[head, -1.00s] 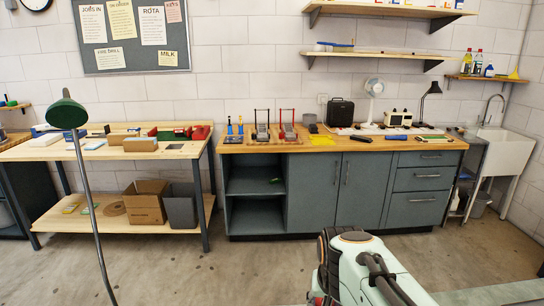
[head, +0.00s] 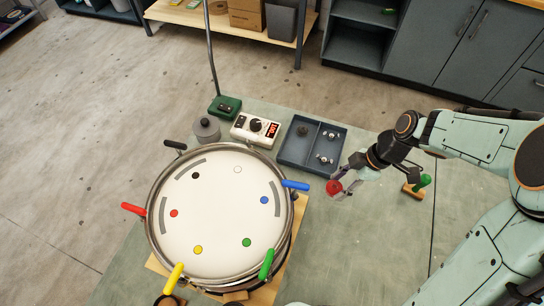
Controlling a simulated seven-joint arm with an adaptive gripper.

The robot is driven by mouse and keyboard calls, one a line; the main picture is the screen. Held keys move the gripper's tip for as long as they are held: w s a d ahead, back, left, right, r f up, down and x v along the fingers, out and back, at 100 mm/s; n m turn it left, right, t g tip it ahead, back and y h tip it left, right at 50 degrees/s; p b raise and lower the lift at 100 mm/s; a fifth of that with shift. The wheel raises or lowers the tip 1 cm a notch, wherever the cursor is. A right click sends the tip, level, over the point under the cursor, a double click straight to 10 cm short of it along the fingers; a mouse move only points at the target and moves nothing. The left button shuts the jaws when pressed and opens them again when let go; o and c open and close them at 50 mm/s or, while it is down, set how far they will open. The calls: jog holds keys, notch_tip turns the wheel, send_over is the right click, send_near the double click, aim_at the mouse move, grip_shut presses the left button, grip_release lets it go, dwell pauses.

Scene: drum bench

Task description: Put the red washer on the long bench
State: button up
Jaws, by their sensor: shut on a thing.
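My gripper (head: 342,191) is at the right of the drum, over the green-grey worktop. It is shut on a small red piece, which I take to be the red washer (head: 334,187); its shape is partly hidden by the fingers. The piece is apart from the drum's blue handle. Of the cabinet bench along the back wall, the grey-blue front (head: 425,40) shows at the top right, with only a corner of its wooden top (head: 533,4). I cannot tell from this view whether it is the long bench.
The drum (head: 215,215) with coloured handles fills the worktop's left. A blue divided tray (head: 312,145), a white meter (head: 255,128), a grey lidded pot (head: 207,129) and a green box (head: 225,107) stand behind it. A green-handled tool (head: 418,186) lies right. A wooden table (head: 190,14) stands behind.

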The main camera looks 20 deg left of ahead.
send_over(309, 229)
jog(key=d, duration=0.1)
notch_tip(309, 229, down, 6)
jog(key=shift+n, duration=0.4)
jog(key=f, duration=0.8)
jog(key=shift+w, duration=0.25)
jog(key=o, duration=0.7)
jog(key=v, duration=1.1)
jog(key=s+d+r+m+h, duration=0.1)
jog(key=s+r+m, duration=0.3)
jog(key=m, duration=0.3)
jog(key=s+d+r+m+t+h, duration=0.1)
jog(key=s+r+m, duration=0.4)
jog(key=m, duration=0.2)
jog(key=s+d+r+m+h, duration=0.1)
jog(key=s+r+m, duration=0.3)
jog(key=m, duration=0.4)
jog(key=shift+s+d+r+t, duration=0.25)
jog(key=shift+d+r+t, duration=0.05)
jog(key=shift+d+r, duration=0.3)
